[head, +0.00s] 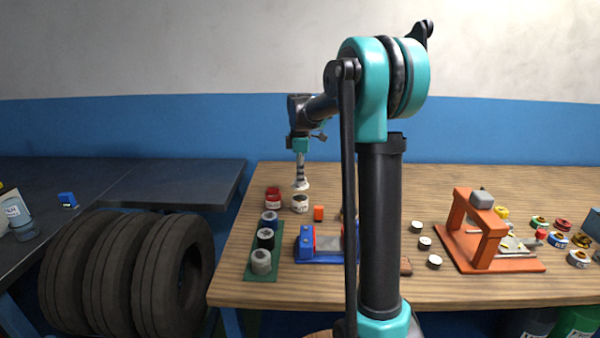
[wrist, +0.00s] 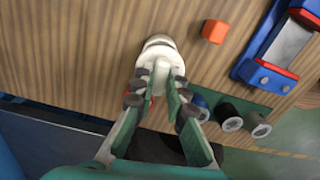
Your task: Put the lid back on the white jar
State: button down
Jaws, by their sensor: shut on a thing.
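My gripper (head: 300,181) is shut on the white lid (wrist: 161,70), holding it by its raised knob. The lid also shows in the head view (head: 301,185), just above the white jar (head: 300,204), which stands on the wooden table. A small gap seems to show between lid and jar in the head view. In the wrist view the lid covers most of the jar (wrist: 158,41), with only its far edge showing, so its mouth is hidden there.
Red jars (head: 273,201) stand close left of the white jar. An orange block (head: 318,213) is at its right. In front are a green tray (head: 249,262) with several jars and a blue fixture (head: 326,257). An orange press (head: 484,235) stands farther right.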

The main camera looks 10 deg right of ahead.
aim_at(300, 187)
jog(key=shift+f, duration=2.1)
jog(key=shift+f, duration=0.2)
dwell(0.4)
jog(key=c, duration=1)
grip_release()
jog(key=shift+r, duration=3.5)
jog(key=shift+c, duration=0.5)
